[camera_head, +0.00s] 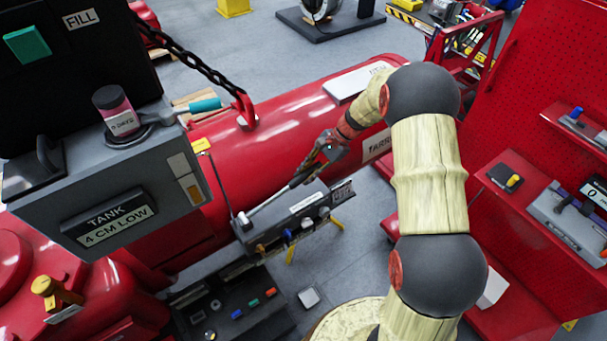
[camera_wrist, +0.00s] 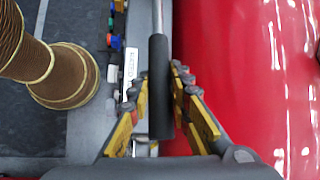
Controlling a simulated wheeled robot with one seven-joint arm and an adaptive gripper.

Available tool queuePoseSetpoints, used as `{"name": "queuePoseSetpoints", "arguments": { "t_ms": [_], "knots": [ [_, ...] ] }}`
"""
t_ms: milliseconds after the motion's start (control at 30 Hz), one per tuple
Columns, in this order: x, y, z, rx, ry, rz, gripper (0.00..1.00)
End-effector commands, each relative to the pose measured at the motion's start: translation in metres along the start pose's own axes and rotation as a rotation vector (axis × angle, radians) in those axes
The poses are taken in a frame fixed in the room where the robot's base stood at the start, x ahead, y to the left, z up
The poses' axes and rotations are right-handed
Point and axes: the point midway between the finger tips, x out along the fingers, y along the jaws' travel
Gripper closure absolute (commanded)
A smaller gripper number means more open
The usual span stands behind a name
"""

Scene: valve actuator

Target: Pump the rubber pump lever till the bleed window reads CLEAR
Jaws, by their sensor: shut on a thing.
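My gripper (camera_head: 324,157) is shut on the pump lever at the middle of the head view. In the wrist view the lever's black rubber grip (camera_wrist: 160,100) lies between the yellow and red fingers (camera_wrist: 155,82), with a thin metal rod (camera_wrist: 157,15) beyond it. In the head view the lever's rod (camera_head: 287,189) slants down left to a grey pump unit (camera_head: 270,216), beside the red tank. The unit has a white label and small coloured knobs on its front. I cannot pick out the bleed window or its reading.
A large red tank (camera_head: 290,110) lies behind the lever. A grey cabinet with a sign reading "TANK 4 CM LOW" (camera_head: 110,217) stands left, with a chain above. A dark tray of small parts (camera_head: 240,312) lies below. Red shelving (camera_head: 545,75) stands right. Grey floor is open between.

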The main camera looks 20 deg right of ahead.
Motion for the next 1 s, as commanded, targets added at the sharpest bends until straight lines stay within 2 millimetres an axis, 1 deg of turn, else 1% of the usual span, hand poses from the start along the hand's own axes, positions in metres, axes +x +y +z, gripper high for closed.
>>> {"name": "queuePoseSetpoints", "arguments": {
  "t_ms": [33,100,200,333,500,800,833,1000],
  "knots": [
    [0.013,0.006,-0.013,0.009,-0.033,-0.004,1.00],
    [0.022,0.010,-0.022,0.017,-0.082,-0.013,1.00],
    [0.034,0.014,-0.032,0.029,-0.149,-0.027,1.00],
    [0.047,0.018,-0.041,0.041,-0.221,-0.041,1.00],
    [0.053,0.020,-0.046,0.046,-0.266,-0.052,1.00],
    [0.052,0.019,-0.045,0.046,-0.270,-0.053,1.00],
    [0.052,0.019,-0.045,0.046,-0.270,-0.053,0.80],
    [0.052,0.019,-0.045,0.046,-0.270,-0.053,0.70]
  ]
}}
